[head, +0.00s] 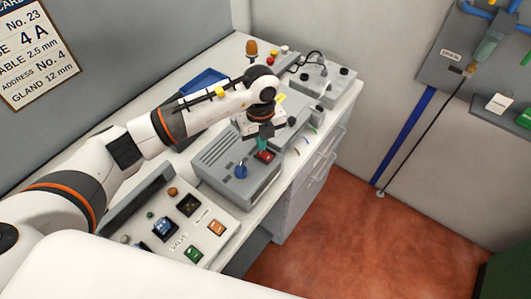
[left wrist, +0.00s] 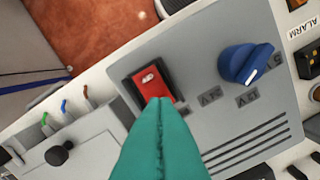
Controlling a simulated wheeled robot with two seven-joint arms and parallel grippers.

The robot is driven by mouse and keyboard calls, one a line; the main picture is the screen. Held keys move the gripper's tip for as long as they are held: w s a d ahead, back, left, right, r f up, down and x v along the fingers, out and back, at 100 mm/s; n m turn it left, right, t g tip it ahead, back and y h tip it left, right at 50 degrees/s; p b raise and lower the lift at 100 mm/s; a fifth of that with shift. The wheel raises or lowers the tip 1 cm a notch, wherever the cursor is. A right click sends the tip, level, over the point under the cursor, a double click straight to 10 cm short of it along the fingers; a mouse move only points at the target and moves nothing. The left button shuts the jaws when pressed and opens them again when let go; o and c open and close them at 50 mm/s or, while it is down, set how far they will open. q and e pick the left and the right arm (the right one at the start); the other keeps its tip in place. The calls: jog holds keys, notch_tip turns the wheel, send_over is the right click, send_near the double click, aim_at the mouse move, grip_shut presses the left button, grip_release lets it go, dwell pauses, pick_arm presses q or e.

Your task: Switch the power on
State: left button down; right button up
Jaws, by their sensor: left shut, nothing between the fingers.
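A grey power supply box (head: 222,158) stands on the bench in the head view. A red rocker switch (left wrist: 143,92) in a black frame sits on its top; it also shows in the head view (head: 266,157). A blue knob (left wrist: 245,62) sits beside the switch, among voltage labels. My left gripper (left wrist: 160,103), with teal fingers, is shut and empty. Its tips are over the near edge of the switch; I cannot tell whether they touch it. In the head view the left gripper (head: 263,145) points down at the switch. Which way the rocker is tilted is unclear. My right gripper is not in view.
A sloped panel (head: 215,245) with several buttons stands nearer on the bench. Behind the box are a device with coloured wires (head: 292,125), another grey unit (head: 325,80) and a blue tray (head: 205,80). The red-brown floor (head: 340,220) to the right is clear.

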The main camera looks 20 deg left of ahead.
pick_arm(q)
jog(key=shift+f+b, duration=0.75)
jog(key=shift+f, duration=0.2)
dwell(0.6)
jog(key=shift+r+p, duration=2.35)
jog(key=shift+r, duration=1.25)
jog(key=shift+f, duration=0.1)
